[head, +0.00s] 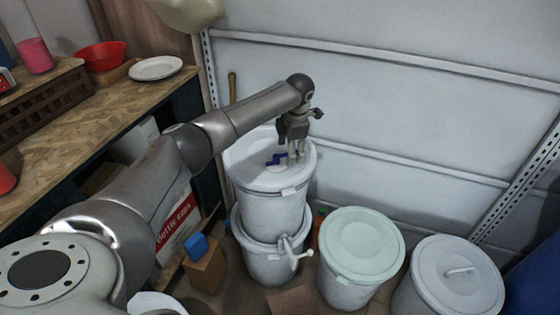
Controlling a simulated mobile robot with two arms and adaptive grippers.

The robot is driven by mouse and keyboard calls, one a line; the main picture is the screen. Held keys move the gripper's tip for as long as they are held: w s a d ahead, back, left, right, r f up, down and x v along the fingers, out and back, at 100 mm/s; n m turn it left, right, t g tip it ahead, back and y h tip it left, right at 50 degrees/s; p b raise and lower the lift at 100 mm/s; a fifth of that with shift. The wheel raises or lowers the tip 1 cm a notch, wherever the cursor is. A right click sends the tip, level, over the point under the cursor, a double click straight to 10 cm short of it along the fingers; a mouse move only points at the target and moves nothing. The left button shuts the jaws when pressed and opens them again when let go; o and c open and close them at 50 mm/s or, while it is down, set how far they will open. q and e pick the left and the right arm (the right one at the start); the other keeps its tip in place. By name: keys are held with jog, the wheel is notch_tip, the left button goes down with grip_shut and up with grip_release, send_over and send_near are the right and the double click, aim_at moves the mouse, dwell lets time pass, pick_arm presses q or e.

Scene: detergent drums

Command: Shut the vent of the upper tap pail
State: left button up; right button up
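Two white pails stand stacked near the wall. The upper pail (268,212) has a white lid (246,172) with a small blue vent piece (273,161) on top and a small pale part beside it. My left gripper (296,160) points down over the lid, just right of the blue piece. Its fingers look close together; whether they are open, shut or touching the vent is unclear. The lower pail (258,266) sits under the upper one, and a white tap (291,251) sticks out at its front. My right gripper is not in view.
A pail with a pale green lid (362,243) and a grey-white lidded pail (455,285) stand to the right. A workbench (110,112) with a red bowl (102,56) and plate (156,68) is at left. A blue object (195,247) sits on a brown box (206,272).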

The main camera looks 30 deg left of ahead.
pick_arm(q)
jog(key=shift+s+d+r+p, duration=0.1)
jog(key=shift+d+r+p, duration=0.05)
jog(key=shift+r+p, duration=0.9)
jog(key=shift+s+d+r+p, duration=0.1)
jog(key=shift+r+p, duration=0.7)
jog(key=shift+r, duration=0.4)
notch_tip(320, 180, up, 12)
jog(key=s+d, duration=0.1)
jog(key=d, duration=0.1)
jog(key=shift+s+f, duration=0.2)
jog(key=shift+s, duration=0.05)
